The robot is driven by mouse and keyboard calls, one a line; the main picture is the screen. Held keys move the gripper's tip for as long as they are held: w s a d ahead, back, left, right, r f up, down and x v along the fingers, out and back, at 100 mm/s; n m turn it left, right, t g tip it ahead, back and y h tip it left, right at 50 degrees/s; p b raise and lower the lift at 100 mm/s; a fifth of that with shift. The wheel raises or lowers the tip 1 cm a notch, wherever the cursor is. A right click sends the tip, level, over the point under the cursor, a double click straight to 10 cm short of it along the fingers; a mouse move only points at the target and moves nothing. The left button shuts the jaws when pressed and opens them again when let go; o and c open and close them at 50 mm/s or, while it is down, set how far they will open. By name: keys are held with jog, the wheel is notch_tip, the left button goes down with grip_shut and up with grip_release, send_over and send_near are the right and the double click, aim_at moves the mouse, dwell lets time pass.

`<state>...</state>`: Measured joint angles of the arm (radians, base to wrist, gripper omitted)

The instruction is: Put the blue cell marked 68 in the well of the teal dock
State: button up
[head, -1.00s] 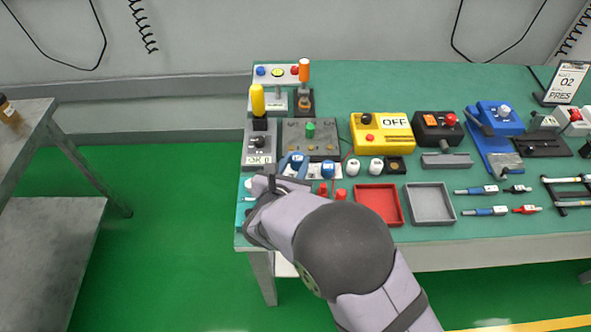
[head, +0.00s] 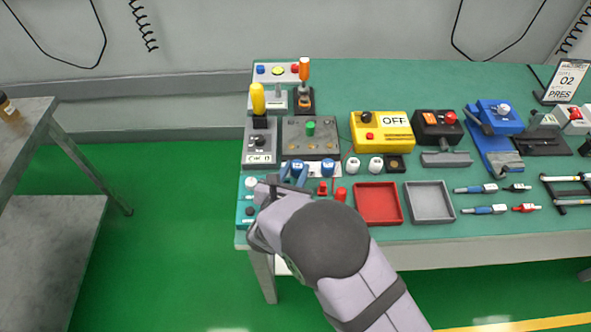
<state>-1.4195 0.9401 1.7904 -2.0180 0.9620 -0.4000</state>
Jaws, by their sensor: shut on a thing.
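My gripper (head: 294,177) reaches up from the table's front left corner, its two blue-grey fingers on either side of a blue cell (head: 297,166). It is shut on this cell, and the fingers hide part of it. Whether the cell touches the surface below is unclear, and its number is too small to read. A second blue cell (head: 327,169) with a white label stands just to the right. The teal dock (head: 241,213) lies at the table's front left corner, left of my gripper. It carries a white round part and a dark blue one. My gripper partly covers the dock, and I cannot make out its well.
Two white cells (head: 353,166) stand right of the blue ones. Red pieces (head: 340,194), a red tray (head: 378,203) and a grey tray (head: 430,203) lie along the front. A grey panel with a green knob (head: 310,128) stands close behind the cells. The table ends just left of the dock.

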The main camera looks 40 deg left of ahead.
jog(key=o, duration=1)
jog(key=shift+o, duration=0.2)
jog(key=shift+p, duration=0.5)
jog(key=shift+s+b, duration=0.3)
jog(key=shift+s, duration=0.05)
jog(key=shift+o, duration=0.6)
jog(key=shift+b+v, duration=0.85)
jog(key=shift+v, duration=2.5)
